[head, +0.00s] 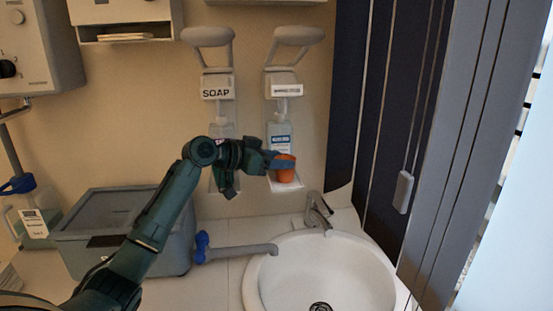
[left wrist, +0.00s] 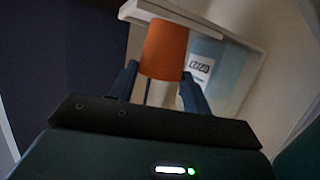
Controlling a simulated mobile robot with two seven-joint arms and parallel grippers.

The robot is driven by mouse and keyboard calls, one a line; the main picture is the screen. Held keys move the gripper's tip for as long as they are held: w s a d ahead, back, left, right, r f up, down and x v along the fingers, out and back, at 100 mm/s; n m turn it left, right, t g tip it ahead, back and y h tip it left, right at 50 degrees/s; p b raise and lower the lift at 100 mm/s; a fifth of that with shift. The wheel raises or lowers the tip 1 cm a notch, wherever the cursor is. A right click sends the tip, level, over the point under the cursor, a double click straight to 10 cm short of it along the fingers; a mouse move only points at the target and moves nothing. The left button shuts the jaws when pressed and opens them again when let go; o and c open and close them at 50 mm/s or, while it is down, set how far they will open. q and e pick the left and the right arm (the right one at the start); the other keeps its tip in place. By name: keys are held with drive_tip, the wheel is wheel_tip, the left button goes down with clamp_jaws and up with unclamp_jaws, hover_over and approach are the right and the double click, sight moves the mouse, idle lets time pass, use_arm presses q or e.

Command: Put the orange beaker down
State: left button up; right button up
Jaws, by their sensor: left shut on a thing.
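The orange beaker (head: 286,170) is between the fingers of my left gripper (head: 278,165), in front of the lower part of the right wall dispenser. In the left wrist view the beaker (left wrist: 164,50) sits between the two dark blue fingers (left wrist: 160,88), and the gripper is shut on it. The beaker is above the counter, behind the sink's left part in the head view. I cannot tell whether its base touches the dispenser's white tray (head: 283,189). My right gripper is in neither view.
A white sink (head: 262,291) with a metal tap (head: 318,212) is at the lower right. A grey pipe-like spout (head: 245,251) reaches over its left rim. A grey bin (head: 100,200) stands on the counter at left. A soap dispenser (head: 216,85) hangs on the wall.

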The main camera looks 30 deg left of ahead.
use_arm(q)
drive_tip(key=o, duration=1)
drive_tip(key=shift+o, duration=0.2)
drive_tip(key=shift+r, duration=0.2)
drive_tip(key=b+v, duration=0.2)
drive_tip(key=v, duration=1)
drive_tip(key=shift+f, duration=0.15)
